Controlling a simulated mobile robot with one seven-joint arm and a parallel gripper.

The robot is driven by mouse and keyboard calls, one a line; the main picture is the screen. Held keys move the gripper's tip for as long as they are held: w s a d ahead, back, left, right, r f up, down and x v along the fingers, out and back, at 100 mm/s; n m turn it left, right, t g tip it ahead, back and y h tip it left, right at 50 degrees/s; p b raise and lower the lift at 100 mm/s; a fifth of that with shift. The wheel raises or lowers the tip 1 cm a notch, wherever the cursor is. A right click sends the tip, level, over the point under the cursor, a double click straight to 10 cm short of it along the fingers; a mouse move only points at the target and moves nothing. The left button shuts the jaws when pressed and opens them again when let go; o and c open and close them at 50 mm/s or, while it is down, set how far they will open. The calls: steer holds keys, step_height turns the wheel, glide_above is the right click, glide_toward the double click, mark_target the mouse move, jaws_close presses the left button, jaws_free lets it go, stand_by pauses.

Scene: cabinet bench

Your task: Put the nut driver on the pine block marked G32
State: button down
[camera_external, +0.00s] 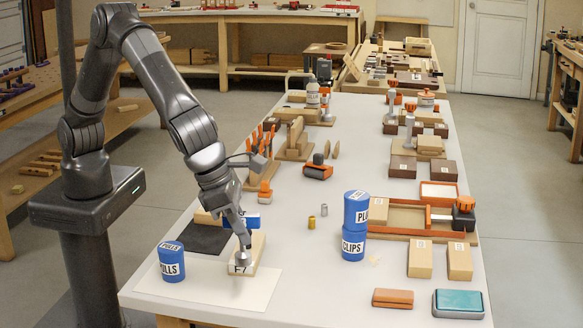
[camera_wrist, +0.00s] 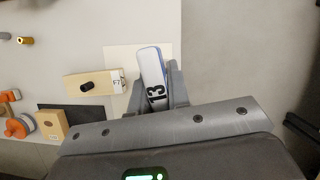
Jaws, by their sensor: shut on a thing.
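My gripper (camera_wrist: 157,95) is shut on a blue-edged thing with a white face marked 13 (camera_wrist: 152,70). In the external view this blue thing (camera_external: 237,221) is by my gripper, partly hidden by it, and seems raised. A pine block marked F7 (camera_wrist: 95,83) lies beside it; in the external view the block (camera_external: 244,262) is beneath my gripper. A dark, round-topped piece (camera_wrist: 87,86) stands on that block. I cannot tell for certain which thing is the nut driver. Two pine blocks (camera_external: 420,259) (camera_external: 459,261) lie at right; I cannot read G32 on any block.
A blue PULLS tin (camera_external: 172,262) stands at front left. Blue stacked tins (camera_external: 354,238) stand mid-bench. Small brass and grey cylinders (camera_external: 311,222) stand between.

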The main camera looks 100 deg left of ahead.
steer(key=s+a+r+n+g+y, duration=0.2)
steer(key=s+a+n, duration=0.6)
steer(key=s+a, duration=0.45)
steer(key=s+a+r+n+g+y, duration=0.2)
steer(key=s+a+n, duration=0.6)
steer(key=s+a, duration=0.5)
steer(key=shift+h, duration=0.3)
steer(key=shift+w+a+f, duration=1.2)
steer(key=shift+a+f, duration=0.6)
steer(key=shift+f, duration=0.1)
steer(key=shift+w+a+f, duration=1.2)
steer(key=shift+a+f, duration=0.65)
steer(key=shift+f, duration=0.05)
steer(key=shift+w+a+f, duration=1.2)
steer(key=shift+a+f, duration=0.6)
steer(key=shift+f, duration=0.1)
steer(key=shift+f, duration=0.15)
steer(key=c, duration=1.4)
jaws_free()
steer(key=shift+o, duration=0.2)
